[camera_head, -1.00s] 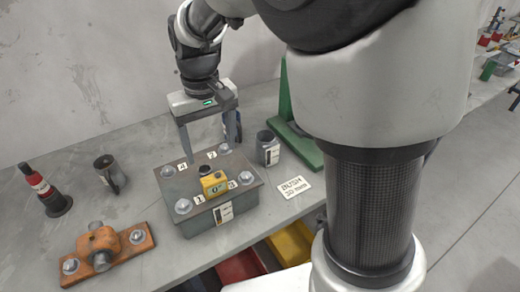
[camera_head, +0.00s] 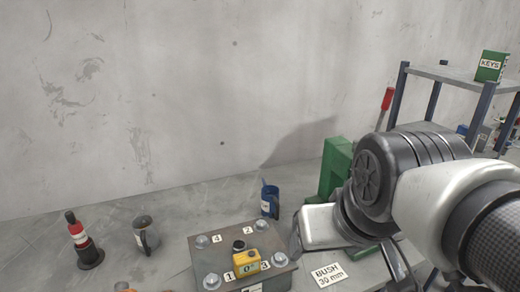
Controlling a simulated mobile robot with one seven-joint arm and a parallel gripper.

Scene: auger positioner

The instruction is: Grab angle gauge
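The angle gauge (camera_head: 247,263) is a small yellow box with a 0° display. It sits on top of a grey metal block (camera_head: 222,262) with bolts at its corners, numbered 1 to 4. A dark round plug or hole (camera_head: 239,246) is just behind the gauge. My gripper (camera_head: 345,262) is to the right of the block, apart from the gauge. Its fingers look spread, with nothing seen between them. My arm link covers part of the gripper.
A dark mug (camera_head: 146,237) and a red-and-black bottle-like tool (camera_head: 84,245) stand left of the block. A blue mug (camera_head: 270,203) stands behind it. A BUSH 30 mm label (camera_head: 328,275) lies right. A green stand (camera_head: 334,168) and a shelf (camera_head: 450,76) are farther right.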

